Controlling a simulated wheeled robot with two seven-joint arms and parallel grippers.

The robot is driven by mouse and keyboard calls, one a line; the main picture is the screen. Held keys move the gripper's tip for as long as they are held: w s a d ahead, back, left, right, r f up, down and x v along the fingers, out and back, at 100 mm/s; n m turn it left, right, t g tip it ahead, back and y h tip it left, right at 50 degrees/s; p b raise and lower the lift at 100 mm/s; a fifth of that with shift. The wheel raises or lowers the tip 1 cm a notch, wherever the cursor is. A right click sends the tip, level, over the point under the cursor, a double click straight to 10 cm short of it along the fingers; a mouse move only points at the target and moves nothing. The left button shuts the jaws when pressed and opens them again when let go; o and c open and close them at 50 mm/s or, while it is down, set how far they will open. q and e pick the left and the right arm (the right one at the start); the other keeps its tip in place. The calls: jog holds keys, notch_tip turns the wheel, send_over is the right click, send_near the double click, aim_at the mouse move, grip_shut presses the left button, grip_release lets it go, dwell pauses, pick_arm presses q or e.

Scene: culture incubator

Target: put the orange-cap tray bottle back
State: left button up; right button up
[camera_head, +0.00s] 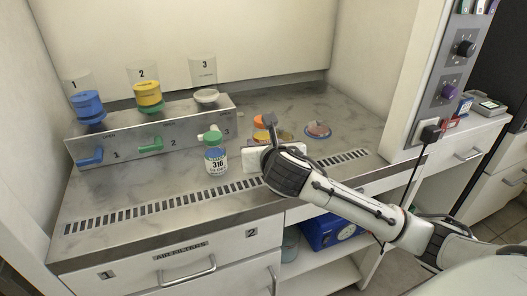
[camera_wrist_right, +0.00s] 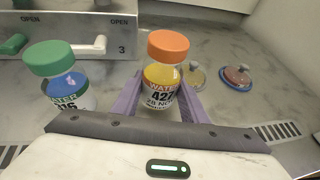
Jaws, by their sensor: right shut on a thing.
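The orange-cap bottle (camera_wrist_right: 162,76) has a clear body, yellow contents and a label reading 427. It stands between the two purple-grey fingers of my right gripper (camera_wrist_right: 158,100), which is shut on it. In the head view its orange cap (camera_head: 259,121) shows just beyond my right gripper (camera_head: 262,137), and most of its body is hidden. I cannot tell whether its base touches the bench. A green-cap bottle labelled 316 (camera_head: 216,162) stands upright to the left, apart from the gripper; it also shows in the right wrist view (camera_wrist_right: 67,87). My left gripper is not in view.
Behind is a numbered dispenser block (camera_head: 180,133) with blue, yellow and white-topped units and levers. A round dish with reddish contents (camera_head: 318,129) lies to the right. A slotted vent strip (camera_head: 130,213) runs along the bench front. The left front bench is clear.

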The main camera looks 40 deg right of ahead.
jog(key=shift+f, duration=0.75)
jog(key=o, duration=0.9)
jog(key=shift+f, duration=0.1)
jog(key=shift+s+a+r, duration=0.15)
jog(key=shift+s+r, duration=0.15)
jog(key=p+v, duration=0.1)
jog(key=v, duration=0.9)
jog(key=shift+s+a+p, duration=0.15)
jog(key=shift+s+p, duration=0.1)
jog(key=shift+p, duration=0.1)
jog(key=shift+s+a+r, duration=0.15)
jog(key=shift+s, duration=0.2)
